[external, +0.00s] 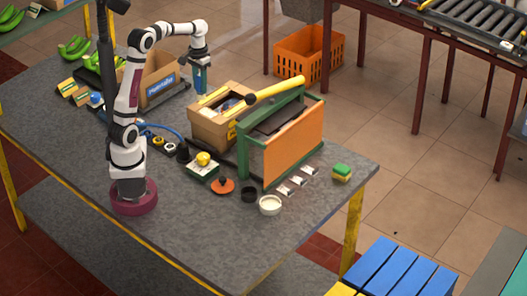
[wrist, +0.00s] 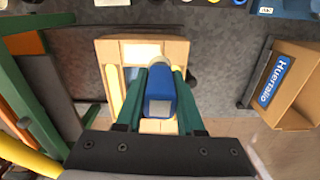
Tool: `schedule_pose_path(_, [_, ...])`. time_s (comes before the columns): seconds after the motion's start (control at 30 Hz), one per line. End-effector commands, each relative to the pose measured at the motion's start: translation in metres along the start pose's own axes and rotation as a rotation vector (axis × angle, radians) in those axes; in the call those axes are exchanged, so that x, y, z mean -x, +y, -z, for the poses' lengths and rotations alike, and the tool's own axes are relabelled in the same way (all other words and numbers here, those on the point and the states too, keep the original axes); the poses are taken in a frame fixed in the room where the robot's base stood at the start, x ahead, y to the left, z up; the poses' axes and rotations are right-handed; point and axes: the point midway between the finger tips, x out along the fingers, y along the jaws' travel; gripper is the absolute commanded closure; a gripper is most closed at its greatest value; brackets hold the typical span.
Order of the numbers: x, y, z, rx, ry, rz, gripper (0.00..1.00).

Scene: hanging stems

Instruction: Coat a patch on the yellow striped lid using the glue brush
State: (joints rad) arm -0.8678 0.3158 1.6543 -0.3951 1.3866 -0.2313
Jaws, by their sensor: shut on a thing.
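My gripper (external: 202,84) is shut on a blue thing (wrist: 159,95) that looks like the handle of the glue brush. It has a pale end piece, and its bristles cannot be made out. In the wrist view the green fingers press it from both sides. My gripper is above a brown carton (external: 208,132) with yellow stripes, apart from it in the external view. The carton also shows in the wrist view (wrist: 172,50), with a yellow strip (wrist: 115,92) and a pale patch inside its rim. I cannot tell which part is the yellow striped lid.
A green-framed press (external: 293,139) with a yellow lever (external: 275,85) stands right of the carton. A labelled box (external: 159,83) stands on the left. A yellow-topped item (external: 203,158), an orange disc (external: 222,185), a white dish (external: 270,205) and a sponge (external: 341,172) lie in front. The near tabletop is clear.

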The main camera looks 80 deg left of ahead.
Motion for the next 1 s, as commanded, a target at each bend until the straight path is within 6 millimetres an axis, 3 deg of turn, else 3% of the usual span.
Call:
schedule_pose_path(0.33, [0.029, 0.0, 0.0, -0.001, 0.002, -0.001, 1.0])
schedule_pose_path(0.73, [0.032, 0.004, 0.0, -0.009, 0.001, 0.0, 1.0])
schedule_pose_path(0.87, [0.034, 0.034, -0.001, -0.07, 0.001, 0.0, 1.0])
schedule_pose_path(1.0, [0.04, 0.095, -0.009, -0.203, 0.002, 0.0, 1.0])
